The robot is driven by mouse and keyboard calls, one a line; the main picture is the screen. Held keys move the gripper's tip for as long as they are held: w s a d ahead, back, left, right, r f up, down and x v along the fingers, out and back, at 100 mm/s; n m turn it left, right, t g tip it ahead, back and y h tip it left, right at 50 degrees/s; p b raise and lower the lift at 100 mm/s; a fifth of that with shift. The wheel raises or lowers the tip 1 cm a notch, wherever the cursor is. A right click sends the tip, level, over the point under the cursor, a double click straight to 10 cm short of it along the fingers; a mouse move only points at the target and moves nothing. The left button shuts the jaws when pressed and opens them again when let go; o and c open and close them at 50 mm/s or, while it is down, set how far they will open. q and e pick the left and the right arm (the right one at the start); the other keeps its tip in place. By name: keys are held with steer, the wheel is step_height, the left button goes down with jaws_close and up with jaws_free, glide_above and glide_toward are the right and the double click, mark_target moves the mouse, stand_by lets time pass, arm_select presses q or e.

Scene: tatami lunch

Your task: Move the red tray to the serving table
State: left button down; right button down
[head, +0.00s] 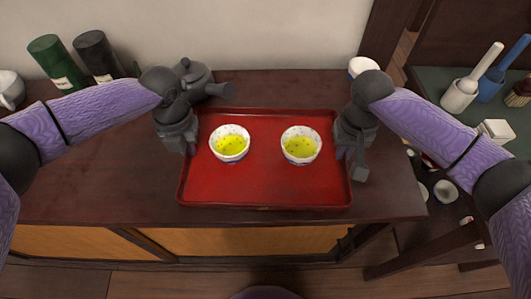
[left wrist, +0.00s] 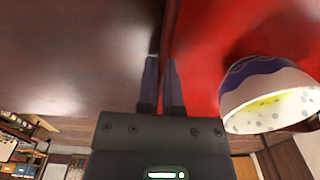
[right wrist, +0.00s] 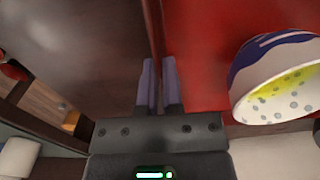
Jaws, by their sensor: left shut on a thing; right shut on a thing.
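The red tray (head: 262,185) lies on the dark wooden cabinet top, close to its front edge. Two white bowls of yellow-green tea stand on it, a left bowl (head: 230,144) and a right bowl (head: 301,146). My left gripper (head: 190,150) is shut on the tray's left rim; in the left wrist view its fingers (left wrist: 161,75) straddle the rim. My right gripper (head: 346,153) is shut on the right rim; its fingers (right wrist: 159,75) straddle it in the right wrist view. I cannot tell whether the tray is lifted at all.
A dark teapot (head: 195,78) stands behind the tray's left corner. Green (head: 57,62) and black (head: 98,55) canisters are at the back left. A white bowl (head: 362,66) is at the back right. A greenish side surface (head: 440,115) with utensils lies right, across a gap.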

arm_select(q)
steer(key=shift+r, duration=0.1)
arm_select(e)
steer(key=shift+r, duration=0.1)
